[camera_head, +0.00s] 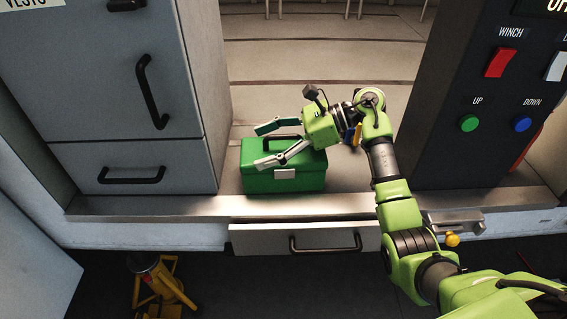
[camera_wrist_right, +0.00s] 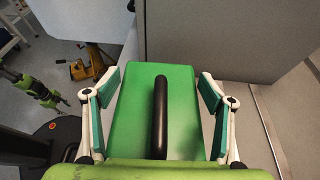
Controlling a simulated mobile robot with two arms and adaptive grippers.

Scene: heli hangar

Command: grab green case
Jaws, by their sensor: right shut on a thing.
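The green case (camera_head: 284,179) stands upright on the metal ledge, between the grey cabinet and the dark control panel. It has a dark handle on its lid and a pale latch on its front. My right gripper (camera_head: 268,145) reaches in from the right over the case's top.
The grey cabinet (camera_head: 120,85) stands close on the left of the case. The control panel (camera_head: 465,130) with a red switch and round buttons stands on the right. A drawer (camera_head: 300,240) is below the ledge. A yellow stand (camera_head: 165,290) is on the floor at lower left.

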